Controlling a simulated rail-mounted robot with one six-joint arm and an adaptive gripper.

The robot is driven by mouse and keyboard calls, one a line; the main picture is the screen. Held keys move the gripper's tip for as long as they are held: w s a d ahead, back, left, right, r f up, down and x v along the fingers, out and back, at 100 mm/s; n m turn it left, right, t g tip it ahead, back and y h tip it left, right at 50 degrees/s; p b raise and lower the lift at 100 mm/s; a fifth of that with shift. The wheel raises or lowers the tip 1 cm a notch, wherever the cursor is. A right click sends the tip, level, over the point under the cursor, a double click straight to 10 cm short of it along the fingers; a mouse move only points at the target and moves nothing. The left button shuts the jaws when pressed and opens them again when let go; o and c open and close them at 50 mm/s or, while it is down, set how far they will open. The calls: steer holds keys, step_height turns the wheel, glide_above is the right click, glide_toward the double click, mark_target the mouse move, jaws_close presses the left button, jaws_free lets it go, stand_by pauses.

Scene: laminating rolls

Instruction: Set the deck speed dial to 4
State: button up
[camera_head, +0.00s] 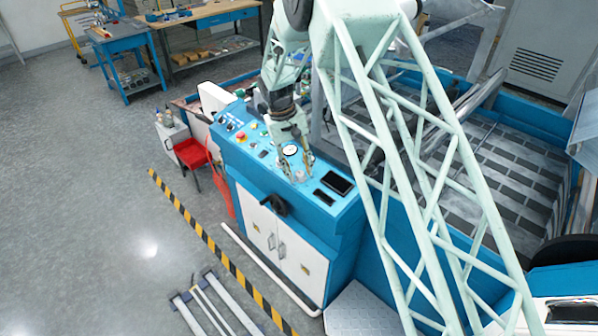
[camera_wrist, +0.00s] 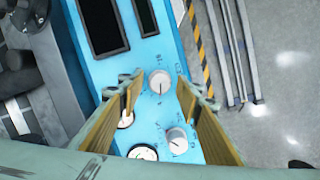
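A blue control panel (camera_head: 262,155) tops the machine's cabinet. My gripper (camera_head: 297,172) is over its right part, fingers pointing down. In the wrist view my gripper (camera_wrist: 165,95) is open, its two tan-padded fingers apart. A light grey dial (camera_wrist: 160,82) with a dark pointer line shows between the fingertips. I cannot tell whether the fingers touch it. A second grey dial (camera_wrist: 176,140) sits nearer the palm, beside a round white gauge (camera_wrist: 143,152). The marks around the dials are too small to read, and I cannot tell which one is the deck speed dial.
Two dark displays (camera_wrist: 112,25) are on the panel beyond the dials. A black handwheel (camera_head: 276,205) sticks out of the cabinet front. A red chair (camera_head: 193,152) stands left of the cabinet. The floor beyond the striped line (camera_head: 200,232) is mostly open.

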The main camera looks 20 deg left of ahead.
steer(key=v, duration=1.2)
stand_by(0.6)
